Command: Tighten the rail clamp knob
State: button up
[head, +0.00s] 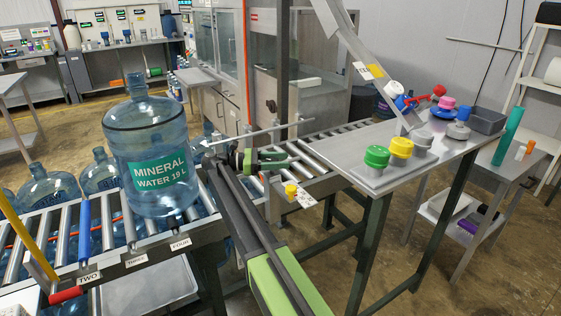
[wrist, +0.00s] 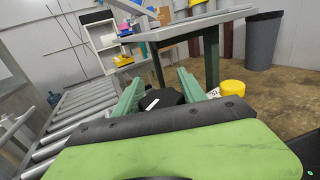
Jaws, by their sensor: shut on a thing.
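The rail clamp knob (wrist: 162,98) is black and sits between the two green fingers of my gripper (wrist: 160,92) in the wrist view. My gripper is shut on it. In the head view my gripper (head: 262,160) is at the conveyor's side, beside a thin grey guide rail (head: 262,132). My fingers mostly hide the knob there, and how tight it is cannot be seen.
A large blue water jug (head: 150,150) stands upright on the roller conveyor (head: 98,240) to the left. A yellow knob (head: 291,188) with a tag hangs right of my gripper. A grey table (head: 365,172) with coloured caps stands further right.

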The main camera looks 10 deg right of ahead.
jog(key=o, duration=1.4)
jog(key=shift+c, duration=0.2)
jog(key=shift+r, duration=0.1)
jog(key=s+d+r+p, duration=0.2)
jog(key=d+r+p, duration=0.1)
jog(key=s+d+r+p, duration=0.2)
jog(key=d+r+p, duration=0.1)
jog(key=r+p, duration=0.1)
jog(key=s+d+r+p, duration=0.2)
jog(key=d+r+p, duration=0.1)
jog(key=r+p, duration=0.1)
jog(key=shift+s+d, duration=0.2)
jog(key=shift+d, duration=0.2)
